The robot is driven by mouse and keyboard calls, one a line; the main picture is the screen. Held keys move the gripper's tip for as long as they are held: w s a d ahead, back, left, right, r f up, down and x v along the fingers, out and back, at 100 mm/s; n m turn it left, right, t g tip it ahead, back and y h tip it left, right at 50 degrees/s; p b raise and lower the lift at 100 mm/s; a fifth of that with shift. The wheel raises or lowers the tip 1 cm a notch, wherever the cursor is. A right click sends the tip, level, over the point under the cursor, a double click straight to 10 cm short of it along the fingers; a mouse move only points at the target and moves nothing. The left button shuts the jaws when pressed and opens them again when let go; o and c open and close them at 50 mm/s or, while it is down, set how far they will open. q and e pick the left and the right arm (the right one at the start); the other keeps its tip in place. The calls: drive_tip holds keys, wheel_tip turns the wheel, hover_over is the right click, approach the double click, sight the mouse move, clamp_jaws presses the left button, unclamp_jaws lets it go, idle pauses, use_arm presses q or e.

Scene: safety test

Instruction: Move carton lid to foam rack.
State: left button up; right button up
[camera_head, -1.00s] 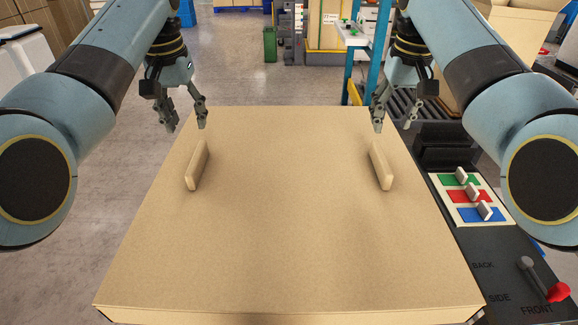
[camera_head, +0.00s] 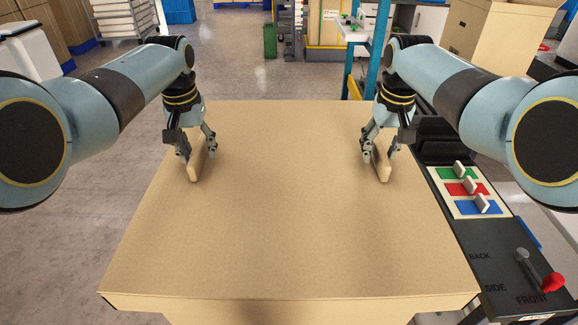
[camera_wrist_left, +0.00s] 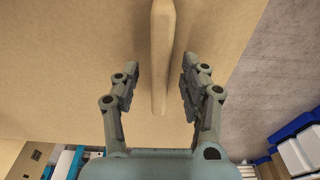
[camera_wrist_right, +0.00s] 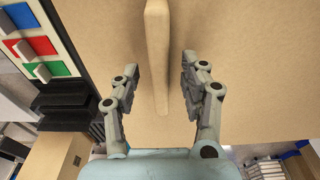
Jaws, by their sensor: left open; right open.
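The carton lid (camera_head: 288,235) is a wide tan board in the middle of the head view, with two upright handle strips on top. My left gripper (camera_head: 198,154) is open around the left handle (camera_head: 194,170); in the left wrist view that handle (camera_wrist_left: 161,60) stands between the spread fingers. My right gripper (camera_head: 378,154) is open around the right handle (camera_head: 383,170); in the right wrist view that handle (camera_wrist_right: 157,55) is between the fingers, with gaps on both sides. I cannot make out a foam rack.
A black panel (camera_head: 500,245) with green, red and blue slider pads and a red-knobbed lever (camera_head: 550,282) stands close along the lid's right side. Blue shelving (camera_head: 376,50) stands behind. Open floor (camera_head: 90,150) lies to the left.

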use_arm(q)
drive_tip(key=shift+s+f, duration=0.1)
drive_tip(key=shift+f, duration=0.1)
use_arm(e)
drive_tip(key=shift+s+f, duration=0.1)
drive_tip(key=shift+f, duration=0.1)
use_arm(q)
drive_tip(key=shift+c, duration=0.4)
use_arm(e)
drive_tip(key=shift+c, duration=0.4)
use_arm(q)
clamp_jaws()
use_arm(e)
clamp_jaws()
